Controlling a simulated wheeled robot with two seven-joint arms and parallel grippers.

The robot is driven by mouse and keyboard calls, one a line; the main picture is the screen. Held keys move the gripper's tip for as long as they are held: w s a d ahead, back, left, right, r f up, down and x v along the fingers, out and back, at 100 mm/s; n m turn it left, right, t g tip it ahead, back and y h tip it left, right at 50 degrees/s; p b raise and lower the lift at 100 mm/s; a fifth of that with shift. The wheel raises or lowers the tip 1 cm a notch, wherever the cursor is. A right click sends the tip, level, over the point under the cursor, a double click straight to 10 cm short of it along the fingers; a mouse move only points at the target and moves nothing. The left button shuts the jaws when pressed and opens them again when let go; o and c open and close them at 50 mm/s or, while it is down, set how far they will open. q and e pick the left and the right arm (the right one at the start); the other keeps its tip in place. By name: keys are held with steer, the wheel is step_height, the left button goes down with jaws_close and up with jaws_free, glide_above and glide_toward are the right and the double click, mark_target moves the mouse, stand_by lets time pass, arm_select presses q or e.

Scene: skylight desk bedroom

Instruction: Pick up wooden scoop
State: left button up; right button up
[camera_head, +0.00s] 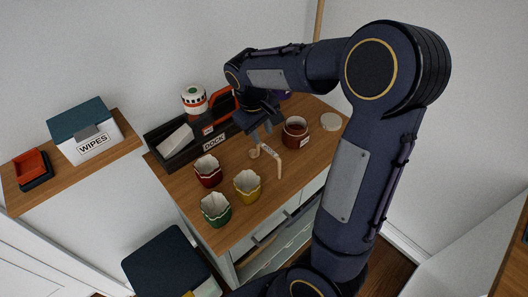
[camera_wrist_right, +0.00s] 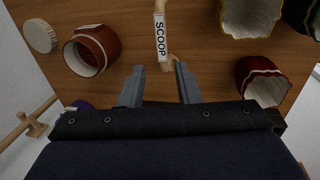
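The wooden scoop (camera_head: 279,166) lies on the wooden top of the cabinet, with a white label on it. In the right wrist view the scoop (camera_wrist_right: 160,14) shows its label reading SCOOP, and its near end lies close to the fingertips. My right gripper (camera_head: 261,131) is above the cabinet top, at the back end of the scoop. In the wrist view the gripper's two fingers (camera_wrist_right: 159,68) are apart with nothing held between them. I cannot tell its exact height above the scoop. My left gripper is not in view.
Red (camera_head: 208,171), yellow (camera_head: 247,186) and green (camera_head: 216,209) cups stand left and in front. A brown-red pot (camera_head: 295,132) and a pale round lid (camera_head: 331,121) are to the right. A dark DOCK caddy (camera_head: 177,159) stands behind. A wipes box (camera_head: 87,131) sits on the left shelf.

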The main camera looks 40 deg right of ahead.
mark_target(263, 145)
steer(key=f, duration=0.4)
steer(key=d+f+p, duration=0.1)
steer(key=f, duration=0.2)
steer(key=shift+w+f, duration=0.1)
steer(key=shift+w, duration=0.15)
jaws_close()
